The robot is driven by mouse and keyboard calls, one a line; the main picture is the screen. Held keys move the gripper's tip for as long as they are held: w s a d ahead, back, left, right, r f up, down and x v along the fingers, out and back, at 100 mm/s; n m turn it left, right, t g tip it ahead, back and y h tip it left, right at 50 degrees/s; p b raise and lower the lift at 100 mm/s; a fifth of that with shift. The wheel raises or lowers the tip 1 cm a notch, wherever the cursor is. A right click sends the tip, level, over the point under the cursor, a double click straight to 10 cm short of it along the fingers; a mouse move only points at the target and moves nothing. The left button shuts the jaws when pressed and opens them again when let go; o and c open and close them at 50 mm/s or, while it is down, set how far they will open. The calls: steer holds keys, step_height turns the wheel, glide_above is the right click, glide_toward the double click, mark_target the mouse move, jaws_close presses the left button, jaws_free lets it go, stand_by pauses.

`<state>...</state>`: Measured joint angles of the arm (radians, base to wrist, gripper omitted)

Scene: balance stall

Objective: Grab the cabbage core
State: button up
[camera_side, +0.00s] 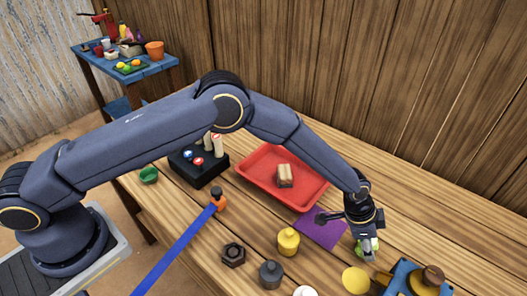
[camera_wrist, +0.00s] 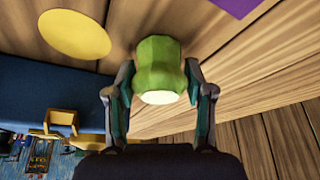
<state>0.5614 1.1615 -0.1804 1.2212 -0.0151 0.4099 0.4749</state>
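The cabbage core (camera_wrist: 160,65) is a faceted green piece with a pale, whitish end facing the camera in the wrist view. It sits between the two fingers of my gripper (camera_wrist: 160,85), which lie close against both its sides; my gripper appears shut on it. In the side view, the cabbage core (camera_side: 369,245) shows only partly at the fingertips of my gripper (camera_side: 367,252), low over the right part of the table. Whether it touches the table cannot be told.
A purple mat (camera_side: 320,229) and a red tray (camera_side: 262,184) with a pale block lie left of my gripper. A yellow disc (camera_side: 356,280) and a blue scale (camera_side: 401,275) with a brass weight are just in front. A yellow weight (camera_side: 288,241) stands nearby.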

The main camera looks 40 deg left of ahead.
steer(key=c, duration=0.7)
steer(key=shift+r, duration=0.15)
